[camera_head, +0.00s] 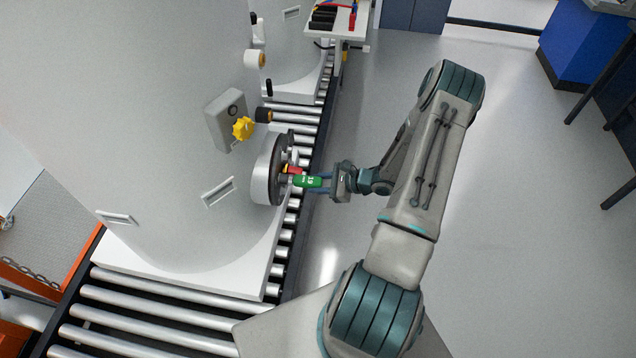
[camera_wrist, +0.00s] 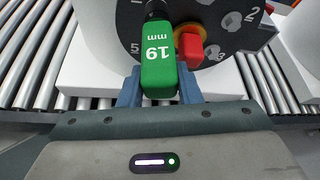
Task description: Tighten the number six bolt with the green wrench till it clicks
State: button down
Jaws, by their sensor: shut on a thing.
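My gripper (camera_head: 322,183) is shut on the green wrench (camera_head: 308,181), marked "19 mm". In the wrist view its blue fingers (camera_wrist: 160,92) stand on both sides of the green wrench (camera_wrist: 159,62). The wrench's black end reaches up to the dark round flange (camera_wrist: 222,14) on the white tank. The flange carries bolts and white numbers; 5, 2 and 3 are readable. The number six bolt is not identifiable, and I cannot tell whether the wrench is seated on a bolt. A red block (camera_wrist: 190,47) with an orange ring sits on the flange right of the wrench.
The white tank (camera_head: 140,110) stands on a roller conveyor (camera_head: 130,310). A yellow knob (camera_head: 243,128) and a grey box (camera_head: 222,112) are on its side above the flange. A white table (camera_head: 345,22) holds items at the back. The floor (camera_head: 540,220) to the right is clear.

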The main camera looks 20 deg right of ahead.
jog(key=shift+f+n+t+b, duration=0.1)
jog(key=shift+n+t+b, duration=0.3)
jog(key=shift+n+b, duration=0.35)
jog(key=n+t+h+b, duration=0.1)
jog(key=n+b, duration=0.1)
jog(key=shift+d+t+b, duration=0.1)
jog(key=shift+t+b, duration=0.25)
jog(key=shift+t, duration=0.05)
jog(key=n+t+b, duration=0.1)
jog(key=n+b, duration=0.1)
jog(key=b, duration=0.1)
jog(key=n+t+b, duration=0.1)
jog(key=n+b, duration=0.1)
jog(key=b, duration=0.1)
jog(key=shift+f+t, duration=0.2)
jog(key=shift+t, duration=0.2)
jog(key=n+b, duration=0.2)
jog(key=n+t+b, duration=0.1)
jog(key=b, duration=0.1)
jog(key=shift+n+t+y+b, duration=0.3)
jog(key=shift+n+b, duration=0.05)
jog(key=n+t+y+b, duration=0.1)
jog(key=n+b, duration=0.4)
jog(key=b, duration=0.1)
jog(key=shift+r+n+y+b, duration=0.2)
jog(key=shift+n+y+b, duration=0.4)
jog(key=shift+n, duration=0.1)
jog(key=shift+r+t, duration=0.25)
jog(key=shift+t, duration=0.05)
